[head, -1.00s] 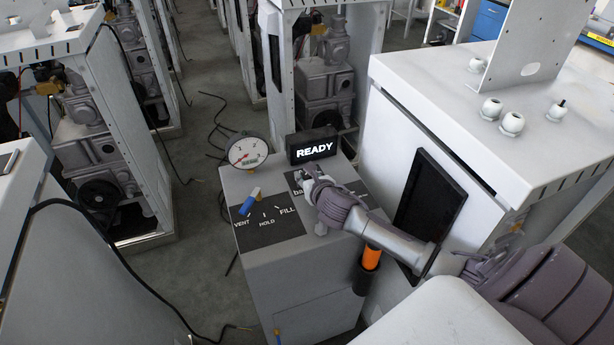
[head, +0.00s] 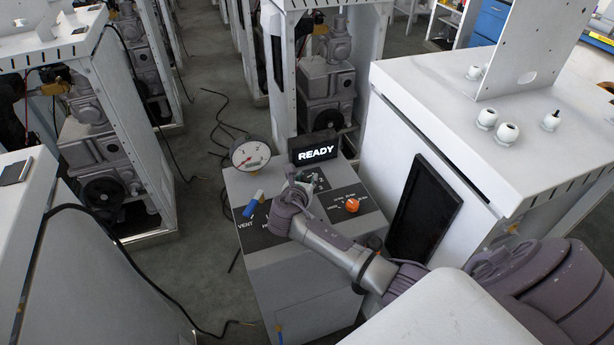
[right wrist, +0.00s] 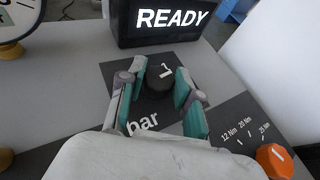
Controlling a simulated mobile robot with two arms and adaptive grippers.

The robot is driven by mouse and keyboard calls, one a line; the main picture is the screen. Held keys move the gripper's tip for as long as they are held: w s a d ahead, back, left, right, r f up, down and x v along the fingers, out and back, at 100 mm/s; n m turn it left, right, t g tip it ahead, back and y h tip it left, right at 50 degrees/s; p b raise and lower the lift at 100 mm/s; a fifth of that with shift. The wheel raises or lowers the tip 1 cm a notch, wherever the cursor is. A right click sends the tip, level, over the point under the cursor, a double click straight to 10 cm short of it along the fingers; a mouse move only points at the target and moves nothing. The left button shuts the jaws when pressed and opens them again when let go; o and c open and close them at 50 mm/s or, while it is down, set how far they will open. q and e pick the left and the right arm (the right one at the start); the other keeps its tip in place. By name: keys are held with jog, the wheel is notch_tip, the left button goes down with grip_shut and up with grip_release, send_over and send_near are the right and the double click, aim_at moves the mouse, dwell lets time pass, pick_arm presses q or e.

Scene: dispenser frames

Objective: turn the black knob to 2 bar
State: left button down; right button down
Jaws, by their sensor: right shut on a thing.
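The black knob (right wrist: 158,82) shows in the right wrist view on a dark panel marked "bar", with a white mark on its top. The scale numbers around it are not readable. My right gripper (right wrist: 161,88) is shut on the black knob, one teal-padded finger on each side. In the head view my right gripper (head: 305,181) is over the top of the grey cabinet (head: 285,265) and largely hides the knob. A round pressure gauge (head: 250,155) stands at the cabinet's back left; its reading is too small to tell. My left gripper is not in view.
A black box with a lit "READY" display (head: 315,150) stands just behind the knob. An orange knob (head: 352,204) with a Nm scale is to the right. A blue-handled lever (head: 253,204) is to the left. A white cabinet (head: 405,150) rises close on the right.

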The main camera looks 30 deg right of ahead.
jog(key=shift+w+a+m+g+h, duration=0.1)
jog(key=shift+m+g+h, duration=0.6)
jog(key=shift+m+g, duration=0.35)
jog(key=c, duration=0.8)
grip_release()
jog(key=v, duration=1.2)
jog(key=shift+f, duration=0.1)
